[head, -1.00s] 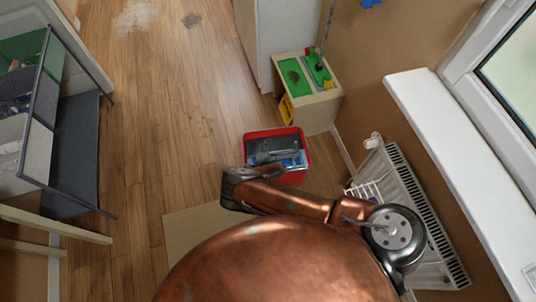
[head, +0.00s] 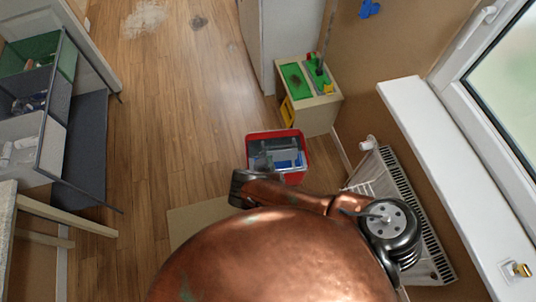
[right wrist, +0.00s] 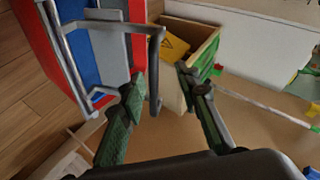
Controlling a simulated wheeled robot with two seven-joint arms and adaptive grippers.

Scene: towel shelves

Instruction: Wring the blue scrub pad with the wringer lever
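A red bucket (head: 304,152) stands on the floor in the middle of the head view, with a blue strip (head: 287,165) and grey parts inside. In the right wrist view the red bucket (right wrist: 43,50) is at upper left, with a blue surface (right wrist: 85,55) inside; I cannot tell if this is the scrub pad. A bent grey lever bar (right wrist: 110,29) crosses over it, and its end hangs down beside the left fingertip, between the fingers. My right gripper (right wrist: 167,80) is open, its fingers apart. My left gripper is not in view.
A wooden box (head: 318,112) with a green top and yellow sign stands behind the bucket. A white radiator (head: 420,225) and window sill (head: 440,170) are at right. A grey shelf unit (head: 50,110) is at left.

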